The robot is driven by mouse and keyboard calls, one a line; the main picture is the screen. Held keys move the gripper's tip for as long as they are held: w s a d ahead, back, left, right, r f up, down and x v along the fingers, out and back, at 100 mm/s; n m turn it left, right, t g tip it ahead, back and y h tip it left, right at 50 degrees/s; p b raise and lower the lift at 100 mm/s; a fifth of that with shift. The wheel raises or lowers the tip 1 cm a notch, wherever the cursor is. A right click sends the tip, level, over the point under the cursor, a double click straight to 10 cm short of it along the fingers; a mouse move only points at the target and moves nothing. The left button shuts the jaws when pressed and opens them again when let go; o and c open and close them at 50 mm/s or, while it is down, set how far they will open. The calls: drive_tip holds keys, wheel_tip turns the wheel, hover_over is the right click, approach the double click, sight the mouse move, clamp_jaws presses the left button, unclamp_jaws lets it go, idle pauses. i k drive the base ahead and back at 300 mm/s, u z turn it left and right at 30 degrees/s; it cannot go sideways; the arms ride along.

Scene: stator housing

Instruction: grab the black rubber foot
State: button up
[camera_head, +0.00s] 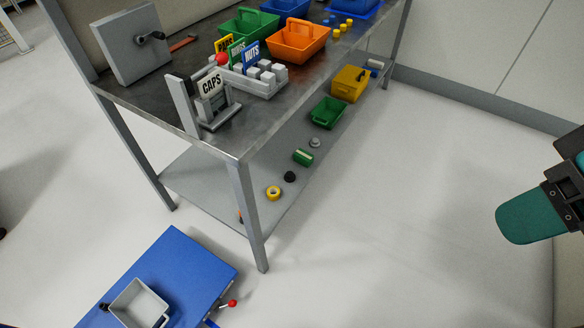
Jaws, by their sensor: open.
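The black rubber foot (290,176) looks like a small dark round piece on the bench's lower shelf, near its open front edge. It lies between a yellow ring (273,193) and a green block (303,157), apart from both. My gripper (556,190) is at the right edge of the view, partly cut off by the frame.
The metal bench top (130,92) overhangs the lower shelf (200,180); a front leg (246,215) stands left of the foot. A grey knob (314,142), green bin (328,112) and yellow bin (350,83) line the shelf. The floor (400,200) between bench and gripper is clear.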

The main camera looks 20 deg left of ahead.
sight(290, 177)
drive_tip(key=i, duration=1.2)
drive_tip(key=u, duration=0.6)
